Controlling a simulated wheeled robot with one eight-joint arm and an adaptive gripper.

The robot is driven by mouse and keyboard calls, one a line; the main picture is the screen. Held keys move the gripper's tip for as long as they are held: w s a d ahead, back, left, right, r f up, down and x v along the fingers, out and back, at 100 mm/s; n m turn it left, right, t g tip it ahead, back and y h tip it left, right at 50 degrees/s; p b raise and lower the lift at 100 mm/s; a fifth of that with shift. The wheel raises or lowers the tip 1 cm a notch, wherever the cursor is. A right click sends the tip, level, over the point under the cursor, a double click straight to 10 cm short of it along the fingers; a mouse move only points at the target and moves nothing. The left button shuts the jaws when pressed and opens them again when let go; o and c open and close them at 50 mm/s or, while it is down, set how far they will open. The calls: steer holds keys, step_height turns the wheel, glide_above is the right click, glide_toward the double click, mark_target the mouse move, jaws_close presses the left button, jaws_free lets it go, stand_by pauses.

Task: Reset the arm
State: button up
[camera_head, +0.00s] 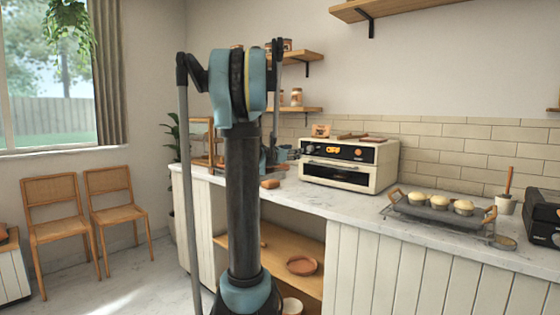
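My arm (243,170) rises upright in the left middle of the view, with a dark link and blue joints. It folds over at the top, and a further part of it seems to come down behind it, near the counter's far left end. My gripper cannot be made out clearly there; its fingers are hidden or too small to tell. I cannot see whether it holds anything.
A cream oven (349,165) stands on the white counter (345,206). A tray (436,216) with several buns is at the right, near a dark appliance (540,215). Two chairs (118,203) stand at the left. Shelves hang above. Floor left of the arm is clear.

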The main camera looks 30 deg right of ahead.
steer(key=s+a+f+m+g+y, duration=0.1)
steer(key=s+a+f+m+y, duration=0.4)
steer(key=s+a+f, duration=0.5)
steer(key=s+a+f+m+g+y, duration=0.2)
steer(key=s+a+f+m+y, duration=0.3)
steer(key=s+a+f+m, duration=0.4)
steer(key=s+a+f+m+g+y, duration=0.2)
steer(key=s+a+f+m+y, duration=0.4)
steer(key=s+a+f, duration=0.7)
steer(key=s+a, duration=0.5)
steer(key=a, duration=0.4)
steer(key=shift+s+f+m, duration=0.15)
steer(key=shift+m, duration=0.25)
steer(key=c, duration=0.3)
steer(key=shift+d, duration=0.1)
